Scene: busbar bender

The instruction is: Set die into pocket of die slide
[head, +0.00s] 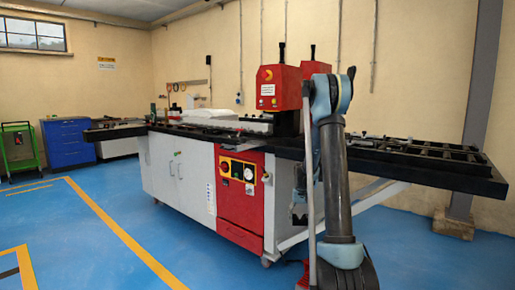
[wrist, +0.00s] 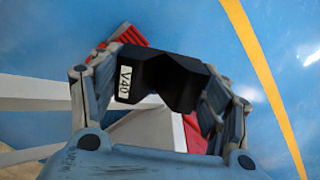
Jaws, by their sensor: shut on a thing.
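The die (wrist: 170,80) is a black block with a V-shaped notch and a white label reading V40. My gripper (wrist: 158,84) is shut on it, with a finger on each side, in the wrist view. Blue floor shows beyond the die.
A long black bench top (head: 420,165) extends right from the machine, with a frame on it. White cabinets (head: 180,170) and a red control panel (head: 238,185) form the front. A blue drawer cabinet (head: 68,143) and green cart (head: 18,147) stand far left. The left floor is open.

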